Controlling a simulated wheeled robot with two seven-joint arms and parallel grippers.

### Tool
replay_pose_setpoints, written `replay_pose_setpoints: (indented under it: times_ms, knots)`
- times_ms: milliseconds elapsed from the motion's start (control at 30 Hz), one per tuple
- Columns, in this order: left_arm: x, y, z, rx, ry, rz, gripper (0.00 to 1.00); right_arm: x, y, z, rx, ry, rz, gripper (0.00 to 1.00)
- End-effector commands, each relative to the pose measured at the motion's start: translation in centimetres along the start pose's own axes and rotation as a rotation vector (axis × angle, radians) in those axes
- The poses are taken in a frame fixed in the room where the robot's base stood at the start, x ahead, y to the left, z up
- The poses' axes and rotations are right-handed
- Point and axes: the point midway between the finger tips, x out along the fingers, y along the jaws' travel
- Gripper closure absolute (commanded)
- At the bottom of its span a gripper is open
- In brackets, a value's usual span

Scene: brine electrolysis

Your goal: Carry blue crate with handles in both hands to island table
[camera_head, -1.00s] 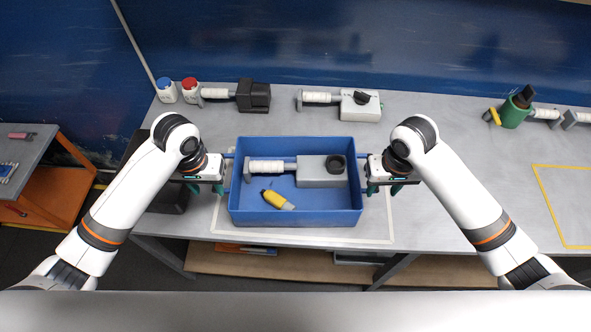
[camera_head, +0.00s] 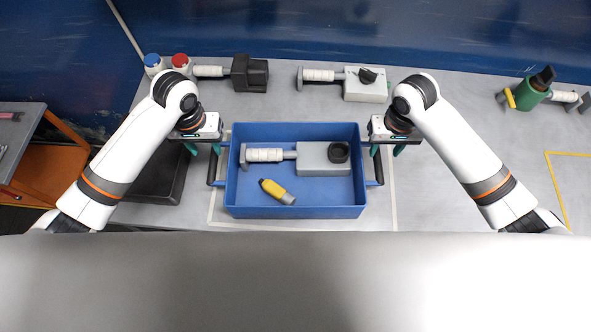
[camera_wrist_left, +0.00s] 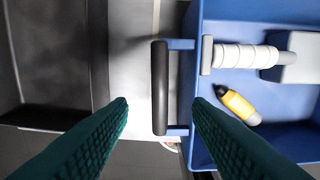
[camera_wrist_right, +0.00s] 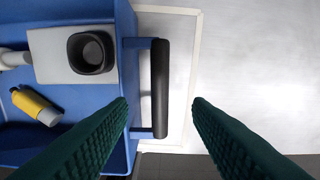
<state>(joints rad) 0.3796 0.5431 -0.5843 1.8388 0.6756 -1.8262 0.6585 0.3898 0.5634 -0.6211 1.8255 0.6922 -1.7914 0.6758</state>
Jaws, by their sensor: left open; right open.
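The blue crate (camera_head: 296,212) sits on the grey table inside a pale taped outline, with a black handle on each short side. It holds a grey device with a white ribbed part (camera_head: 322,160) and a yellow bottle-like item (camera_head: 277,191). My left gripper (camera_head: 202,149) is open above the left handle (camera_head: 212,166); in the left wrist view that handle (camera_wrist_left: 160,88) lies between the fingers, beyond their tips. My right gripper (camera_head: 387,150) is open near the right handle (camera_head: 378,165); in the right wrist view that handle (camera_wrist_right: 160,88) shows between the fingers, beyond their tips.
At the back stand a blue-lidded jar (camera_head: 153,64), a red-lidded jar (camera_head: 181,63), a black device (camera_head: 249,73) and a white device (camera_head: 366,84). A green device (camera_head: 528,94) is at far right. A black tray (camera_head: 158,176) lies left of the crate.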

Motion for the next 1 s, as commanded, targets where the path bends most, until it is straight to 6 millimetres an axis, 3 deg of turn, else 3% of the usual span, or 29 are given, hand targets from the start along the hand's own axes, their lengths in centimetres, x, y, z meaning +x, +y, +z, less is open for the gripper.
replay_pose_setpoints:
  times_ms: [300,500,967,1000]
  knots:
    - [6.2,0.0,-0.1,-0.001,0.005,0.001,0.55,6.2,0.0,-0.1,0.002,0.003,0.000,0.55]
    - [8.8,0.0,0.0,-0.002,0.002,0.001,0.55,8.8,0.0,0.0,0.001,0.001,0.001,0.55]
    - [9.9,0.0,0.0,0.000,0.000,0.000,0.55,9.9,0.0,0.0,0.000,0.000,0.001,0.55]
    - [9.9,0.0,0.0,0.000,0.000,0.000,0.59,9.9,0.0,0.0,0.000,0.000,0.001,0.59]
